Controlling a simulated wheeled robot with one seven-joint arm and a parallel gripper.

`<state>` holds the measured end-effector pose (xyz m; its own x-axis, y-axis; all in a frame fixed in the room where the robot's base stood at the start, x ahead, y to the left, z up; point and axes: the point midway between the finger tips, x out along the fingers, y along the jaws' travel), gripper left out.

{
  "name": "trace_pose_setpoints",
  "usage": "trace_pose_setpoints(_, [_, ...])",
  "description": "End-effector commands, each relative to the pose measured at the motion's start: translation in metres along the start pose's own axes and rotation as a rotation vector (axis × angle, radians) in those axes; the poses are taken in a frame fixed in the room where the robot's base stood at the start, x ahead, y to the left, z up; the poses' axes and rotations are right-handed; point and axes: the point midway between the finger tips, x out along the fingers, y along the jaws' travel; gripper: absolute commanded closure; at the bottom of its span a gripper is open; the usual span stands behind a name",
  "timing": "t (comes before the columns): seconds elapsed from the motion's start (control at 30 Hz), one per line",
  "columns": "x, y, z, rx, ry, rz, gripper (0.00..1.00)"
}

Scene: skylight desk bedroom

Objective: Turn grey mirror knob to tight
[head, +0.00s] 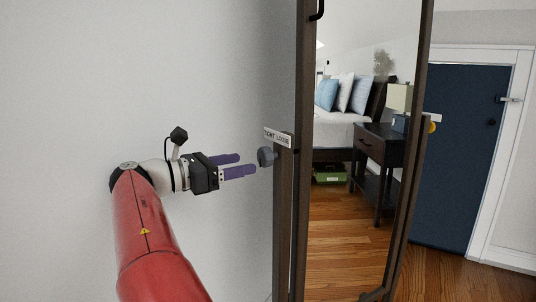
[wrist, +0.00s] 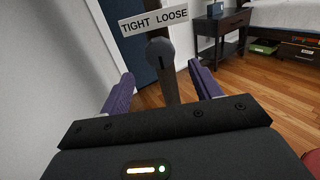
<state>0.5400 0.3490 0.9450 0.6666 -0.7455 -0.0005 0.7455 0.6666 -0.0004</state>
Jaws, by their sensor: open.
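The grey mirror knob (head: 267,156) sits on the side of the dark mirror frame (head: 284,220) in the head view. In the wrist view the knob (wrist: 160,52) is ahead, between the lines of the two fingers. A white label (head: 277,137) above it reads "TIGHT LOOSE"; the label also shows in the wrist view (wrist: 153,20), TIGHT on the left. My gripper (head: 250,165) is open and empty, its purple fingers pointing at the knob, with the tips just short of it. The fingers also show in the wrist view (wrist: 162,88).
The tall mirror (head: 350,215) reflects a bed, pillows and a nightstand. A dark blue door (head: 448,150) stands at the right. A plain pale wall (head: 90,70) lies behind my arm. Wooden floor (head: 425,270) is clear at lower right.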

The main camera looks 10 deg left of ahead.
Motion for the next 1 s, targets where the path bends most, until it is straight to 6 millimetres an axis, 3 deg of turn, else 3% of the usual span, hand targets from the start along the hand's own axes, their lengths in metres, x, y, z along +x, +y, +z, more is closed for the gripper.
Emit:
trace_pose_setpoints(0.5, [0.066, 0.0, 0.0, -0.001, -0.001, -0.001, 0.37])
trace_pose_setpoints(0.87, [0.074, 0.0, 0.0, -0.001, -0.001, 0.0, 0.37])
trace_pose_setpoints(1.0, [0.074, 0.0, 0.0, -0.001, -0.001, 0.0, 0.52])
